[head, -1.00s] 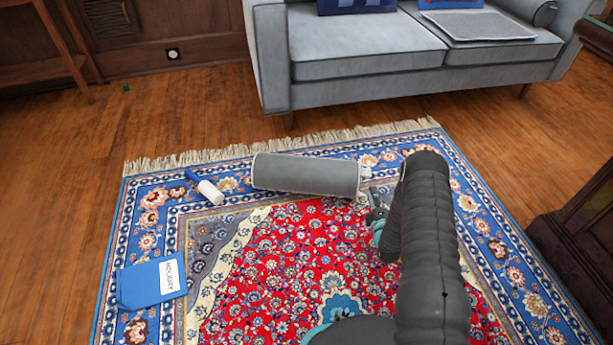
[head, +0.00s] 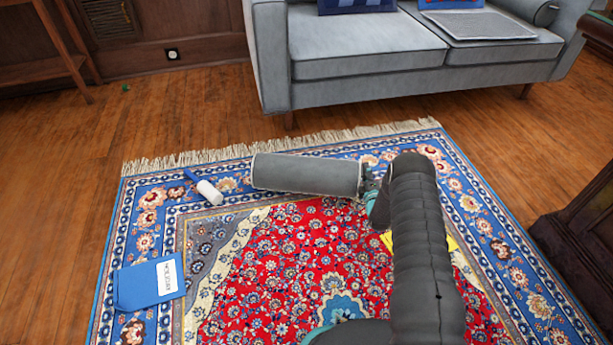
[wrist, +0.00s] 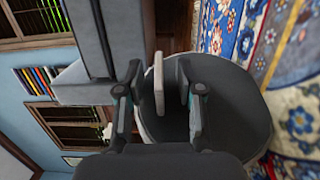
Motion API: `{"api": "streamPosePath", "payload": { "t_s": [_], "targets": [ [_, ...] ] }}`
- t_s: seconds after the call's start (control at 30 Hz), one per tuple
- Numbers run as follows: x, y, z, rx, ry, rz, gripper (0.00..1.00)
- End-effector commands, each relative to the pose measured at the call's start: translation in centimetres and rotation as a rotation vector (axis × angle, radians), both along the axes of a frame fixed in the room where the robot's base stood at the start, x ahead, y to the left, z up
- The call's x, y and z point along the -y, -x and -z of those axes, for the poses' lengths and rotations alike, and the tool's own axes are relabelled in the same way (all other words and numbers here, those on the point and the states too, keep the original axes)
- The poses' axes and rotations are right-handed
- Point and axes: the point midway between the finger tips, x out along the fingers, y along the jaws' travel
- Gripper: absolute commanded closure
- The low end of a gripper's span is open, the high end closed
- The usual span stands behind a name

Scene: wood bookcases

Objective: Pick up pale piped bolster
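The pale piped bolster (head: 305,174) is a grey cylinder with light piping at its ends, lying on its side on the rug. Its end face, with a pale rim, fills the right middle of the wrist view (wrist: 235,110). A narrow pale tab (wrist: 158,85) stands out at that end, between my fingers. My gripper (wrist: 160,78) is open, its two fingers on either side of the tab with gaps. In the head view my gripper (head: 373,182) is at the bolster's right end, partly hidden by my arm. I cannot tell whether anything touches.
The patterned rug (head: 290,260) lies under the bolster. A white bottle-like thing with a blue end (head: 208,191) and a blue folder (head: 150,284) lie to the left. A yellow thing (head: 452,243) is partly behind my arm. A grey sofa (head: 370,65) stands behind; dark furniture (head: 575,240) is at right.

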Motion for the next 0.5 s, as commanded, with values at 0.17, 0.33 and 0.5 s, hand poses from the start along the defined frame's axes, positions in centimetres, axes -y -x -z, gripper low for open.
{"api": "streamPosePath", "payload": {
  "t_s": [0.17,0.33,0.5],
  "targets": [
    [-0.02,-0.11,0.0,0.0,0.0,0.0,0.63],
    [-0.01,-0.1,0.0,0.0,0.0,0.0,0.91],
    [-0.01,-0.09,0.01,-0.001,0.0,0.0,1.0]
  ]
}}
